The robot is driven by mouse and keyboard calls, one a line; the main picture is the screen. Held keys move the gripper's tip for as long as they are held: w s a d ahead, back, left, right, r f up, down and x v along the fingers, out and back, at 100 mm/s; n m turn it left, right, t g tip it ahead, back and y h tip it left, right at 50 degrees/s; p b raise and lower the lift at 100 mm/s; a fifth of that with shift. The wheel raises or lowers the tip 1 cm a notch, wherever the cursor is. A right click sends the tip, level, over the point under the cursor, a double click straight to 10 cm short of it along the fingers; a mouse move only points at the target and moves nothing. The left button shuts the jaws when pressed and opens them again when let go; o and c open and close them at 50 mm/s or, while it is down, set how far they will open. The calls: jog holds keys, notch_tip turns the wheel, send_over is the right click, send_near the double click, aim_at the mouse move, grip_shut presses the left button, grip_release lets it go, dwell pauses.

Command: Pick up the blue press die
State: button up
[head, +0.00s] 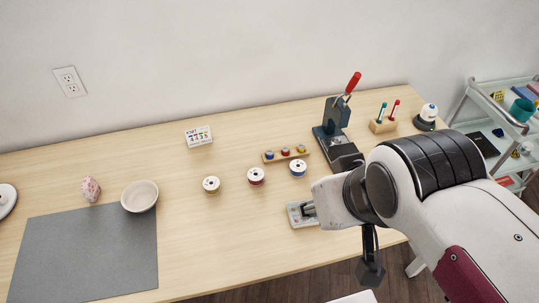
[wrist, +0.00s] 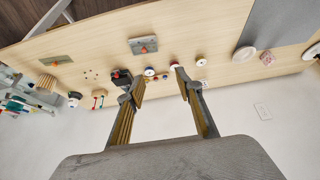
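The blue press die (head: 268,155) stands at the left end of a small wooden rack (head: 277,159), beside a red die (head: 285,151) and a yellow die (head: 301,149). The rack is on the table behind the thread spools. My gripper (wrist: 159,73) is open in the wrist view, with nothing between its two fingers. It is well away from the rack. In the wrist view the dies are too small to tell apart. In the head view my arm covers the right front of the table, and the fingers cannot be made out clearly.
A lever press (head: 336,125) with a red handle stands right of the rack. Spools (head: 211,184), (head: 256,175), (head: 298,167) stand in front of it. A metal tray (head: 294,216) lies by my arm. A bowl (head: 139,195) and grey mat (head: 88,252) are left. The table's centre front is clear.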

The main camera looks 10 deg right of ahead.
jog(key=shift+w, duration=0.1)
